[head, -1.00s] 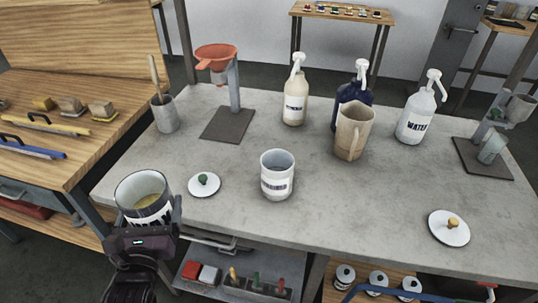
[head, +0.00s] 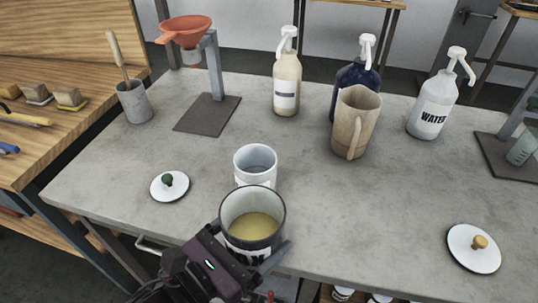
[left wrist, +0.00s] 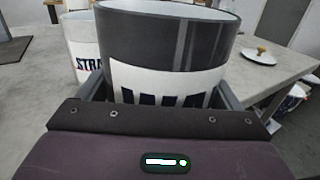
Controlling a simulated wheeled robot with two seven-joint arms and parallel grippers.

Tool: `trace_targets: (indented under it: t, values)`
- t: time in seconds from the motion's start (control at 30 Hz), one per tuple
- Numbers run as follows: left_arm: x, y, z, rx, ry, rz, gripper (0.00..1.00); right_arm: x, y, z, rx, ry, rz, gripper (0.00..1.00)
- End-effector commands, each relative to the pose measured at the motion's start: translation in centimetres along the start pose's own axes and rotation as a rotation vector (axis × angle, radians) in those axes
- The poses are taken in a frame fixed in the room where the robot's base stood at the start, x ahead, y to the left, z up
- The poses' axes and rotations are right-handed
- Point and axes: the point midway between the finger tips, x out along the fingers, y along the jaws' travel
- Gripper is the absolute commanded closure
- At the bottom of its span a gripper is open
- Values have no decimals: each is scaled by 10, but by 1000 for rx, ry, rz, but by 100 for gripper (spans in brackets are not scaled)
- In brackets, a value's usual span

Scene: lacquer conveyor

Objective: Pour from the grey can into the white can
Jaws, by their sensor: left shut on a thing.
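My left gripper (head: 246,262) is shut on the grey can (head: 232,231), which is open-topped and holds a yellowish liquid. The grey can is about upright, at the front edge of the table, and hides the lower part of the white can (head: 255,162). The white can stands open on the table just behind it; its inside looks empty from here. In the left wrist view the grey can (left wrist: 165,50) fills the middle, with a pale label between the fingers. The white can (left wrist: 83,48) shows behind it at left. My right gripper is not in view.
A lid with a green knob (head: 169,186) lies left of the cans, and one with a wooden knob (head: 474,248) at right. A beige jug (head: 356,122), pump bottles and an orange funnel on a stand (head: 185,30) stand behind. The table (head: 350,215) is clear right of the cans.

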Motion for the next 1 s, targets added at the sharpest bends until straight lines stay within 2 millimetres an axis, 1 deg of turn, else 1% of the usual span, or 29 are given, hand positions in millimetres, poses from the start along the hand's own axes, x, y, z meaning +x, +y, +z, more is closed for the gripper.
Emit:
trace_targets:
  t: [0.13, 0.37, 0.47, 0.57, 0.9, 1.0]
  values:
    - [-1, -7, 0, -1, -3, -25, 53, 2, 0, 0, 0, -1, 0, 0]
    - [-1, -7, 0, -2, -1, -24, 53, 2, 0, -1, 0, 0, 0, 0]
    - [-1, -7, 2, -9, 7, -24, 53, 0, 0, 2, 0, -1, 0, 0]
    - [0, -6, 4, -25, 22, -24, 53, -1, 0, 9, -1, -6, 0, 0]
    - [4, -1, 12, -137, 126, -21, 53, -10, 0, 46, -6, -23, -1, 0]
    - [6, 0, 14, -172, 160, -23, 53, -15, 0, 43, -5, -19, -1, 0]
